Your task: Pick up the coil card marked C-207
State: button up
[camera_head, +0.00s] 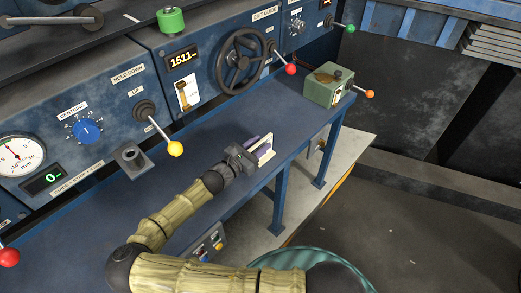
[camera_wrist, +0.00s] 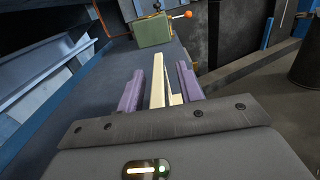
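My gripper (camera_head: 259,147) is low over the blue bench top, near its front edge. In the wrist view its two purple fingers (camera_wrist: 159,88) stand apart. A thin cream piece (camera_wrist: 158,80) stands upright between them, with a shorter cream strip to its right. A gap shows between the left finger and the cream piece; I cannot tell whether the right finger touches the strip. The cream piece also shows in the head view (camera_head: 267,141), partly hidden by my gripper. No C-207 marking is legible, so I cannot tell whether this is the coil card or its holder.
A green box (camera_head: 328,86) with an orange-knobbed lever stands at the bench's far end; it also shows in the wrist view (camera_wrist: 152,31). Control panels with a handwheel (camera_head: 245,61) and a yellow-knobbed lever (camera_head: 174,148) line the back. The bench between is mostly clear.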

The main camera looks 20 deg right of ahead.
dwell(0.5)
grip_shut()
jog(key=shift+r, duration=0.1)
notch_tip(320, 180, up, 10)
jog(key=shift+f+b, duration=0.1)
jog(key=shift+b, duration=1.05)
